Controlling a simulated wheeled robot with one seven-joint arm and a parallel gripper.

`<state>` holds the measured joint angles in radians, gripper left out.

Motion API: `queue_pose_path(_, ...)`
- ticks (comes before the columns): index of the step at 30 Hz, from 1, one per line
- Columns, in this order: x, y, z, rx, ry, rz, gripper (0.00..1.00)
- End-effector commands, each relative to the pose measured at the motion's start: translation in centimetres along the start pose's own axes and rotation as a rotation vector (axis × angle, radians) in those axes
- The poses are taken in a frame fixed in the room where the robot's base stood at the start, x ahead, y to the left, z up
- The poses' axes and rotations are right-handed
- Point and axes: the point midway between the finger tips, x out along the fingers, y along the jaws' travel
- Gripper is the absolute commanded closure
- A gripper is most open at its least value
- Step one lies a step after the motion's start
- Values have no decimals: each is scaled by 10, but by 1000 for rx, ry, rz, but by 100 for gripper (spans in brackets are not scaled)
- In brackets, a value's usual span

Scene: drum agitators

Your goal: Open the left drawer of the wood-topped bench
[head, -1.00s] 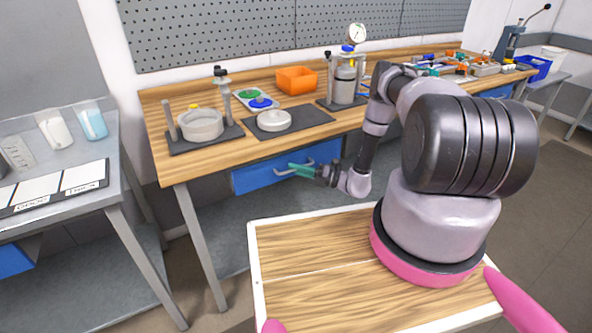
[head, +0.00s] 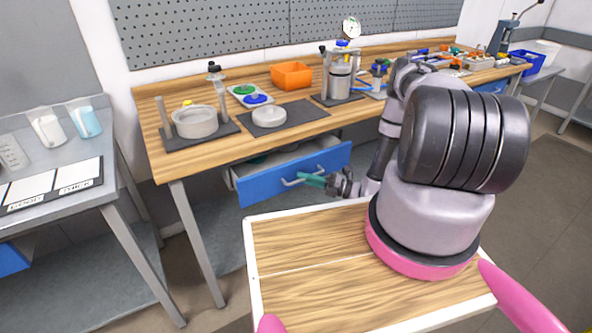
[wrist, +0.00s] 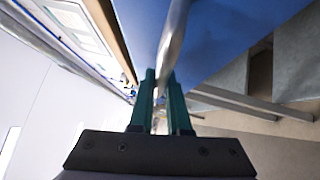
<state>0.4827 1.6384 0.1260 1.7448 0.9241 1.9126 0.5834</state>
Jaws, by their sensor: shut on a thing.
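The wood-topped bench (head: 160,148) stands along the wall in the head view. Its left drawer (head: 262,188) has a blue front and is pulled partly out; part of its grey inside shows behind the front. My gripper (head: 313,180) has green fingers and is shut on the drawer's metal handle (head: 291,182). In the wrist view the handle (wrist: 176,35) runs between the two green fingers of my gripper (wrist: 160,100), with the blue drawer front (wrist: 225,40) beside it. The far end of the handle is hidden by the fingers.
On the bench top are a round white vessel on a stand (head: 196,122), a white dish (head: 269,116), an orange bin (head: 291,75) and a clamped cylinder (head: 341,82). A grey side table (head: 100,190) stands at the left. My own wooden deck lies close in front of the drawer.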

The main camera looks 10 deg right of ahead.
Motion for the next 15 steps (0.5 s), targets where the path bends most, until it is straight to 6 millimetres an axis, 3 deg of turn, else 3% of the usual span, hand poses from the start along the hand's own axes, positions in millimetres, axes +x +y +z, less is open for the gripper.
queue_pose_path(6, -45, 11, -42, 4, -7, -3, 100)
queue_pose_path(15, -98, 26, -96, 3, -5, -3, 100)
